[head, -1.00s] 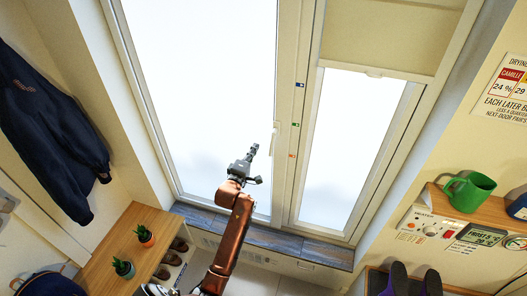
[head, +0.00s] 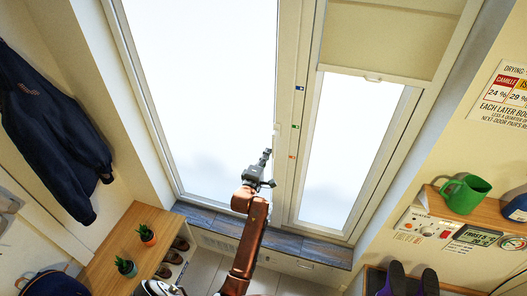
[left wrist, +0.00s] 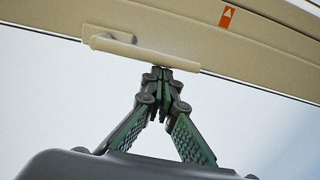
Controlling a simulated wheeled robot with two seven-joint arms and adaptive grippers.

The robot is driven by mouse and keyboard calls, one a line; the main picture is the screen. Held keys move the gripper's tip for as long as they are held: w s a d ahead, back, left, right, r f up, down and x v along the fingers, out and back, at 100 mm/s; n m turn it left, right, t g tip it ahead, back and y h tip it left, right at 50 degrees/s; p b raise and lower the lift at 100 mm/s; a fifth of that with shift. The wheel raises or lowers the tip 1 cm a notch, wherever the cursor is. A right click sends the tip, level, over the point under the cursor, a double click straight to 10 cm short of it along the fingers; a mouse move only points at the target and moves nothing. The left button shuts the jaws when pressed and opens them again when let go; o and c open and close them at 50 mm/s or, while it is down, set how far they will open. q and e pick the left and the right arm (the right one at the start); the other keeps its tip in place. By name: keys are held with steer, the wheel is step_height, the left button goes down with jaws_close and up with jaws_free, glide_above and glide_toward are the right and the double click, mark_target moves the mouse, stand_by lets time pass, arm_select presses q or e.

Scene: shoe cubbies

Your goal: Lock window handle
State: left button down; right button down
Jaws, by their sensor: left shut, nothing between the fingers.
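The window handle is a cream lever (left wrist: 140,50) on the window frame, seen close up in the left wrist view. It lies along the frame there, with its rounded pivot at the left and its free end at the right. My left gripper (left wrist: 162,72) is shut and empty, its fingertips at the lower edge of the lever near the free end. I cannot tell whether they touch it. In the head view my left gripper (head: 267,152) is in front of the window frame (head: 288,170) and covers part of the handle. My right gripper is not in view.
An orange arrow mark (left wrist: 227,17) is on the frame; blue, green and orange marks show in the head view. A wooden bench (head: 105,245) with small potted plants stands at the left.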

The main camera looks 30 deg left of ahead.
arm_select(q)
steer(key=shift+w+d, duration=0.1)
steer(key=shift+d, duration=0.3)
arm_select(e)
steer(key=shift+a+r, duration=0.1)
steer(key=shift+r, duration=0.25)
